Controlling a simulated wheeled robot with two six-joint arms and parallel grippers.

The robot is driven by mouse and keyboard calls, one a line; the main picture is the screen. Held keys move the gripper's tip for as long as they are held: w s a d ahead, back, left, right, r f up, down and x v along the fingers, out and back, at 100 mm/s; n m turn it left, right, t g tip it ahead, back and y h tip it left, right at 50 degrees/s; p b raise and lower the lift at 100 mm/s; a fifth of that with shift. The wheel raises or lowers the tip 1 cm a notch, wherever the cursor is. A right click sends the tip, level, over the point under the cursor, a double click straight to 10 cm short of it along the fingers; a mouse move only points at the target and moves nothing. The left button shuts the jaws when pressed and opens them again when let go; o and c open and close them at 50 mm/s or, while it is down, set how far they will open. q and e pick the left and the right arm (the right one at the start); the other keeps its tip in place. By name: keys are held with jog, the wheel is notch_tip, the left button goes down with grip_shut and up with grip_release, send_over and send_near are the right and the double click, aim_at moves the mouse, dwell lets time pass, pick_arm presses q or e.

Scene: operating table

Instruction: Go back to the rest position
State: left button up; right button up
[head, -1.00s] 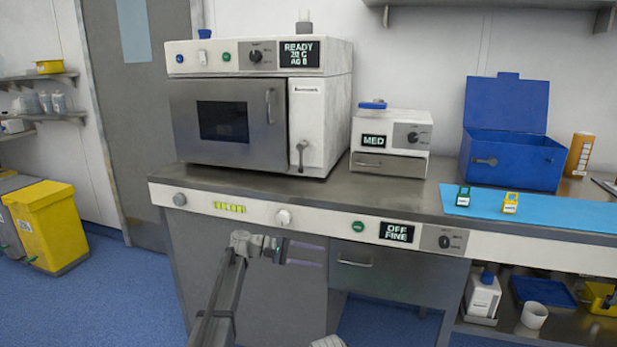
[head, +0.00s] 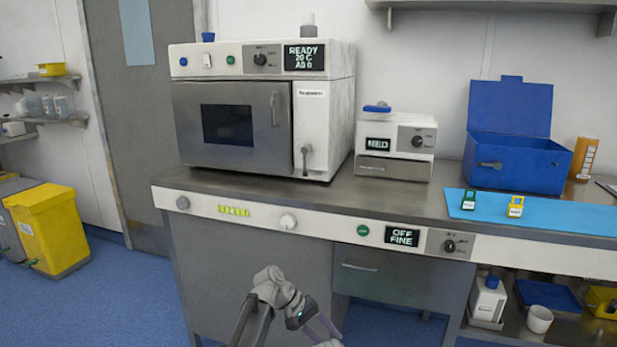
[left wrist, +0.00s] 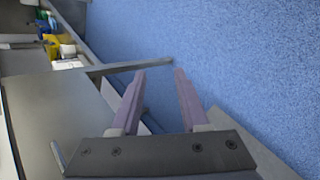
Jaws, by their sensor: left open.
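My left gripper (left wrist: 158,78) is open and empty in the left wrist view, its two purple-grey fingers apart above the blue floor. In the head view my left arm comes up from the bottom, and the left gripper (head: 328,328) is low in front of the bench's grey cabinet front, below the counter edge. It touches nothing that I can see. My right gripper does not show in either view.
The bench front (head: 250,212) with knobs and a display is just beyond my arm. On it stand a large oven (head: 225,125), a small MED unit (head: 395,145), an open blue box (head: 515,160) and a blue mat (head: 580,215). Yellow bin (head: 50,230) at left; blue floor is open.

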pick_arm(q)
jog(key=s+a+f+m+y, duration=0.2)
jog(key=s+a+y, duration=0.15)
jog(key=s, duration=0.35)
jog(key=s+a+f+m+t+y, duration=0.1)
jog(key=s+a+f+m+y, duration=0.1)
jog(key=s+a+y, duration=0.3)
jog(key=s+a+f+m+y, duration=0.1)
jog(key=s+a+f+m, duration=0.1)
jog(key=s, duration=0.6)
notch_tip(320, 180, up, 32)
jog(key=p, duration=3.1)
jog(key=shift+a+p, duration=0.2)
jog(key=shift+p, duration=0.1)
